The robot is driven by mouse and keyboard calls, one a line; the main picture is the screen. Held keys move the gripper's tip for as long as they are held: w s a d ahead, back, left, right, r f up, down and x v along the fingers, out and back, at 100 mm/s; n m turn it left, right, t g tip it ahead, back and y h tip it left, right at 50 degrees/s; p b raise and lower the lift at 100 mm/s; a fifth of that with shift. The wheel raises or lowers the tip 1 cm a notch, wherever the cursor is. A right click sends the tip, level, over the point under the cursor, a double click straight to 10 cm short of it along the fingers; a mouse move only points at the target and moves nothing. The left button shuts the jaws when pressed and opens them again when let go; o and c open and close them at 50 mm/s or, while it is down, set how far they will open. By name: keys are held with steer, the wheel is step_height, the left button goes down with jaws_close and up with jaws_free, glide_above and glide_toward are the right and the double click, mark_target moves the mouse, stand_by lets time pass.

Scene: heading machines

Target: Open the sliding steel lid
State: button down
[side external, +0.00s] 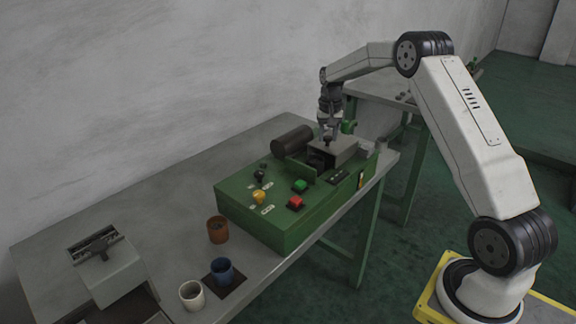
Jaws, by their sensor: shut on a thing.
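The sliding steel lid (343,146) is a grey plate on top of the green machine (245,205), toward its far right end. A dark opening shows just left of and below the lid. My gripper (328,140) points down over the lid and is shut on its small handle. The handle itself is mostly hidden by the fingers and too small to make out.
A dark cylinder (292,141) lies on the machine's back. Green (300,185), red (295,202) and yellow (259,196) controls sit in front. Brown (218,230), blue (222,271) and white (192,295) cups stand left on the bench (175,205).

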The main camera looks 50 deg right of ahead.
steer(key=shift+w+d+r, duration=0.1)
steer(key=shift+d, duration=1.6)
steer(key=shift+c, duration=1.4)
jaws_free()
step_height(320, 180, up, 8)
steer(key=shift+a, duration=0.1)
